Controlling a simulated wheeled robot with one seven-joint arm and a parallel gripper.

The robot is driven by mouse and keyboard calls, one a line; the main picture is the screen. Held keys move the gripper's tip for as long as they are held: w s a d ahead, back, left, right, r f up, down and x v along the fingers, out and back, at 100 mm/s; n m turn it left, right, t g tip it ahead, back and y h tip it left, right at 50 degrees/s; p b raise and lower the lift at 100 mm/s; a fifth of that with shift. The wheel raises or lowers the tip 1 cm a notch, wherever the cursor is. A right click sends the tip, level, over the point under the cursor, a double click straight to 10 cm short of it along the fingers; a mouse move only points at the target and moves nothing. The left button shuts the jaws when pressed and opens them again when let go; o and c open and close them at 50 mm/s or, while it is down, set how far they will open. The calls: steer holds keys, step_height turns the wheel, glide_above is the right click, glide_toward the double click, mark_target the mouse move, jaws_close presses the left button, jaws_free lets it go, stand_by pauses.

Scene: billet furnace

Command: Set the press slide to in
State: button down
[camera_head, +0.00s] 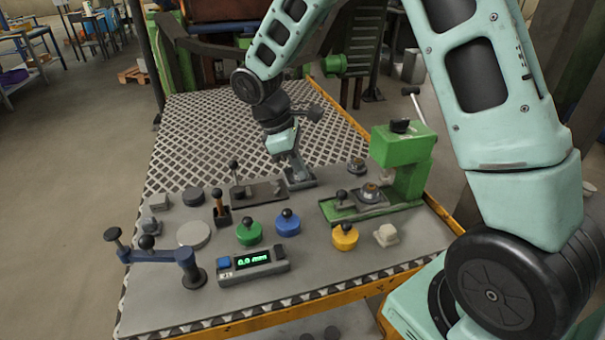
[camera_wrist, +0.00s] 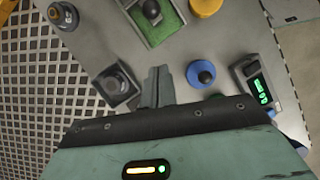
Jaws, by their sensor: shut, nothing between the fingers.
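The green press (camera_head: 405,150) stands at the right of the bench, with a dark cap on top. Its slide (camera_head: 371,204) carries a round metal part and lies on the green base, left of the press column. The black slide knob (camera_head: 341,196) stands at the left end of the base; a black knob on a green base also shows in the wrist view (camera_wrist: 151,10). My gripper (camera_head: 299,176) is shut and empty, pointing down by a small grey tray, left of and behind the slide. Its fingertips show in the wrist view (camera_wrist: 158,75), clear of the slide knob.
A blue knob (camera_head: 287,222), green knob (camera_head: 249,232) and yellow knob (camera_head: 344,237) stand in front. A digital gauge (camera_head: 253,263) and blue lever fixture (camera_head: 165,257) are near the front edge. A lever block (camera_head: 258,190) stands left of my gripper. The rear mesh is clear.

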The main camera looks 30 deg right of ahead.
mark_target(350, 200)
steer(key=x, duration=0.7)
steer(key=shift+f+b, duration=0.15)
steer(key=shift+b, duration=0.15)
steer(key=s+d, duration=0.2)
steer(key=shift+d+f, duration=0.15)
steer(key=shift+d, duration=0.2)
steer(key=shift+s+d, duration=0.3)
steer(key=shift+d, duration=0.05)
steer(key=shift+s+d+p, duration=0.3)
steer(key=shift+d+p, duration=0.05)
steer(key=shift+d, duration=0.65)
steer(key=shift+s+d+p, duration=0.3)
steer(key=shift+d, duration=0.8)
